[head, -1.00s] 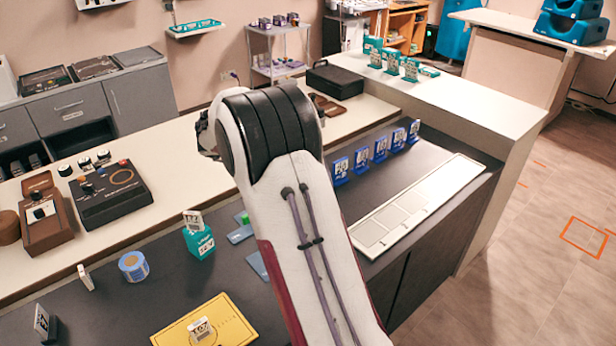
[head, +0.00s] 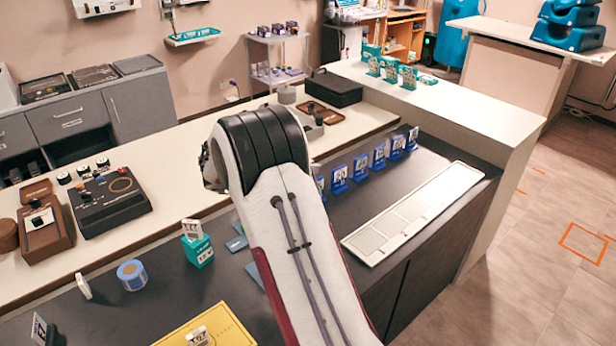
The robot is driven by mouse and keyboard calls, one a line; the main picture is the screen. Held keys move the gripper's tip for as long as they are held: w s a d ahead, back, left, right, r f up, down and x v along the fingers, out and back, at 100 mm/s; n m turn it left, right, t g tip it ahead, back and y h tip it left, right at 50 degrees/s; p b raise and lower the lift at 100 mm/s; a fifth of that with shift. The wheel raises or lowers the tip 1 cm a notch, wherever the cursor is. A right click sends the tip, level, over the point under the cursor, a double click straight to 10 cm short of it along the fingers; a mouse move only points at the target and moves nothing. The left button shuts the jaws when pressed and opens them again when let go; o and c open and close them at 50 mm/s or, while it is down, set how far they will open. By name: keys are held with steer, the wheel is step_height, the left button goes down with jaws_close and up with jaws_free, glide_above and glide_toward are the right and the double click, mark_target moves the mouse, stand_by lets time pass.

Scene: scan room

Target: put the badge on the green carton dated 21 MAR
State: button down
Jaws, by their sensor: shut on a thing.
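A teal-green carton (head: 198,252) stands upright on the dark counter, left of my arm, with a white printed card (head: 191,229) at its top. Its small print is not readable. Several other teal-green cartons (head: 390,68) stand on the white ledge at the back right, and I cannot read a date on any of them. My gripper is not visible; my own arm fills the middle of the view. I cannot pick out the badge; anything in my gripper is hidden.
Several blue card stands (head: 361,167) line the dark counter right of my arm, by a white panel (head: 415,215). A black case (head: 334,88) sits behind.

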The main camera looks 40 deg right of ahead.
steer(key=shift+f, duration=1.6)
steer(key=shift+f, duration=0.1)
steer(key=c, duration=2.2)
jaws_free()
steer(key=shift+o, duration=0.2)
steer(key=shift+a+r, duration=0.35)
steer(key=shift+a, duration=0.1)
steer(key=v, duration=1.1)
